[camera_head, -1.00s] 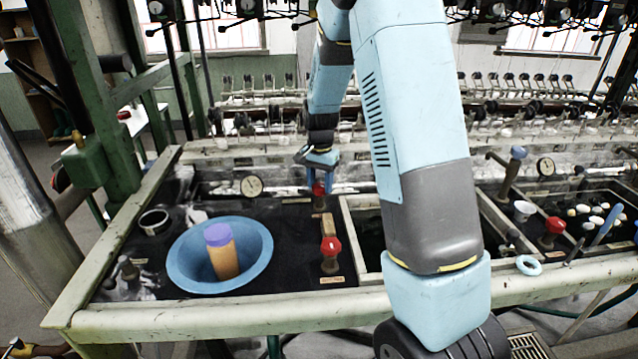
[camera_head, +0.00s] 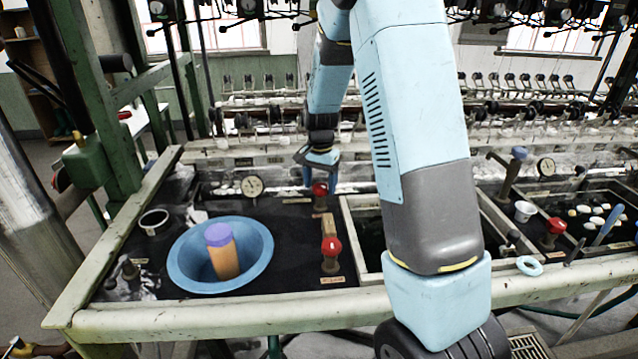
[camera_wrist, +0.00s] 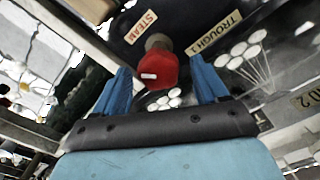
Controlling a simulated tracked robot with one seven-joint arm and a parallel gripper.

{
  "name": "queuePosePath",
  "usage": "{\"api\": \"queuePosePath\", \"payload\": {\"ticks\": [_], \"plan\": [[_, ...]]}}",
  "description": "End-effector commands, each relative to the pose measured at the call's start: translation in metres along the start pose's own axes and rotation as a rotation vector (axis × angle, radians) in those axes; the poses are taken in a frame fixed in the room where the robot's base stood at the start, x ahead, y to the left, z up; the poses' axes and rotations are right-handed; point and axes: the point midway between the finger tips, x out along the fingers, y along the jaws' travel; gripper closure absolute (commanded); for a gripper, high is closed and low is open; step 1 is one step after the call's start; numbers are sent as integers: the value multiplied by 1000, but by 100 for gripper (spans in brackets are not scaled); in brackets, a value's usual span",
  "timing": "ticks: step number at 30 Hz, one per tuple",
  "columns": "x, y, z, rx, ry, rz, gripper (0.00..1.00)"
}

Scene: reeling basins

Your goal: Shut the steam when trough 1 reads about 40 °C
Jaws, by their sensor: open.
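The red steam knob (camera_head: 320,190) stands on the dark bench top at the back. In the wrist view the red knob (camera_wrist: 157,70) sits beside a STEAM label (camera_wrist: 141,27) and near a TROUGH 1 label (camera_wrist: 214,33). My gripper (camera_head: 318,181) is open just behind and above this knob. In the wrist view my gripper (camera_wrist: 158,68) has one blue finger on each side of the knob, with gaps showing; it is not closed on it. A round dial (camera_head: 252,186) stands left of the knob; its reading is too small to tell.
A second red knob (camera_head: 331,247) stands nearer the front. A blue basin (camera_head: 184,279) holds an orange cylinder with a purple top (camera_head: 220,252). To the right are another dial (camera_head: 546,167), a third red knob (camera_head: 554,228) and a white cup (camera_head: 524,211).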

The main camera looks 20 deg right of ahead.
Motion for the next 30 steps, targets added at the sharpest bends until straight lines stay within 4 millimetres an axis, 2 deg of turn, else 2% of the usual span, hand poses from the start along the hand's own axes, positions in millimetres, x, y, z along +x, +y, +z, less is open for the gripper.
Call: {"api": "queuePosePath", "payload": {"ticks": [5, 21, 25, 30], "plan": [[-13, 0, 0, 0, 1, -1, 27], [-112, -1, -1, -1, 2, -2, 27], [-127, -1, -1, -1, 1, -1, 27], [-136, -1, -1, -1, 0, -1, 27]]}}
